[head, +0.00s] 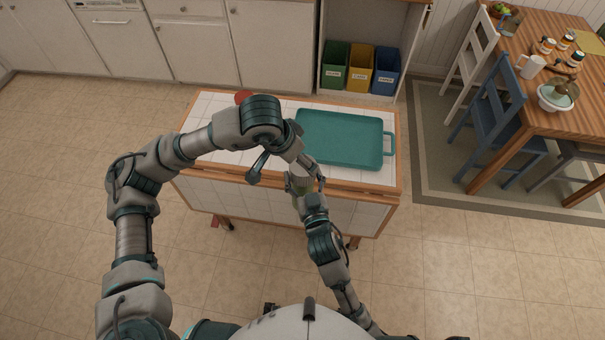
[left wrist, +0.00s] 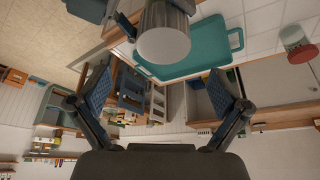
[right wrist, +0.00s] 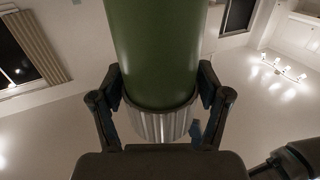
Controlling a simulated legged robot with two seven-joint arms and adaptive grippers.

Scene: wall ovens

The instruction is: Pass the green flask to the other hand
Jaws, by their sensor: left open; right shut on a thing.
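The green flask (right wrist: 158,50) stands large in the right wrist view, with a ribbed silver end section (right wrist: 160,122) low between the fingers. My right gripper (right wrist: 160,85) is shut on it near that silver section. In the head view the flask (head: 302,184) is a small patch above the near edge of the cart, largely hidden by both grippers. My left gripper (left wrist: 160,90) is open and empty. A silver round end of the flask (left wrist: 165,38) shows ahead of it, at the top of the left wrist view, not between its fingers.
A teal tray (head: 345,138) lies on the white-tiled cart (head: 212,110) just beyond the grippers. A red-topped jar (left wrist: 297,44) stands on the cart too, left of the tray in the head view. A wooden table (head: 540,85) with chairs is far right. Floor around is clear.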

